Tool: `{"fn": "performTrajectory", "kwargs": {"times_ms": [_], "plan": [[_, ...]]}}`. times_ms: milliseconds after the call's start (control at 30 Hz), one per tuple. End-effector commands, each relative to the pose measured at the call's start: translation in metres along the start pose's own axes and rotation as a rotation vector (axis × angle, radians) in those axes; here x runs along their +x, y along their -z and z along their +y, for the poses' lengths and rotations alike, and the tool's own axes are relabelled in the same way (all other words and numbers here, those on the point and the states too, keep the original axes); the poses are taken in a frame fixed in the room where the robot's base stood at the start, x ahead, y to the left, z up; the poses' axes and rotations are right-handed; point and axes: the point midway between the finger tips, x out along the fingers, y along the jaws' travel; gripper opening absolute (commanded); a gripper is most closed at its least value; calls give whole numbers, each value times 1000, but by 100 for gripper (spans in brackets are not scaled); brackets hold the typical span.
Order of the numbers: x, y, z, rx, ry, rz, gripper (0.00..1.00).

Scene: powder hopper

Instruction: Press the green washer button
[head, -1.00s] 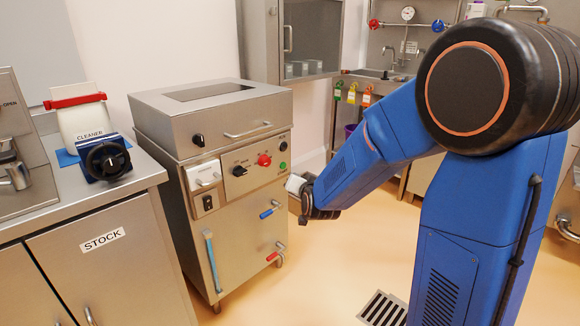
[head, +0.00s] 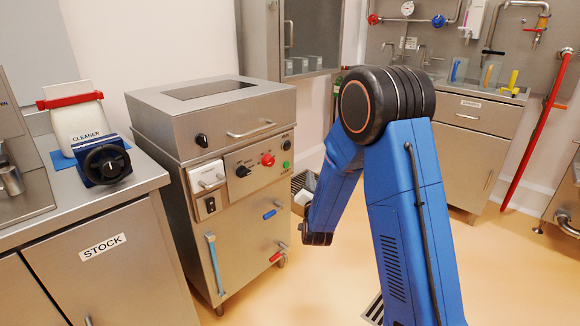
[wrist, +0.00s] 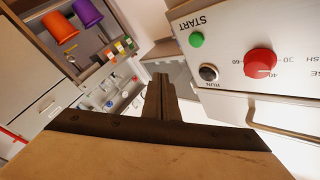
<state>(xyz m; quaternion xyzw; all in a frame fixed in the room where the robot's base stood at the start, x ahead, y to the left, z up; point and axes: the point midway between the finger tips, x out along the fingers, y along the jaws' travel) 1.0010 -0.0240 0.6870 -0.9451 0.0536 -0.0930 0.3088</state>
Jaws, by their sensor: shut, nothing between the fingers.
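The green washer button (head: 286,165) is a small round button on the front panel of the steel washer (head: 240,215), at the panel's right end. In the wrist view the green button (wrist: 196,40) shows at the upper right, beside the word START. My gripper (wrist: 161,80) points up the middle of the wrist view with its fingers together and nothing between them. It is to the left of the green button there and apart from it. In the head view my arm hangs just right of the washer, and the fingertips are hard to make out.
A red knob (wrist: 260,63) and a black RUN knob (wrist: 208,72) are close to the green button. A handle bar crosses the washer front. The STOCK cabinet (head: 110,265) with the cleaner jug (head: 78,122) stands left. Floor is open around my arm.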

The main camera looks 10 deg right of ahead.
Motion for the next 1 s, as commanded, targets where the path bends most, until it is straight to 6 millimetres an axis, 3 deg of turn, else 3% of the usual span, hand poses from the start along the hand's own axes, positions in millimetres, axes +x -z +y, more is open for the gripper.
{"fn": "performTrajectory", "kwargs": {"times_ms": [467, 1000], "plan": [[3, -2, -2, 0, 1, 1, 0], [44, -32, -32, 0, 1, 1, 0]]}}
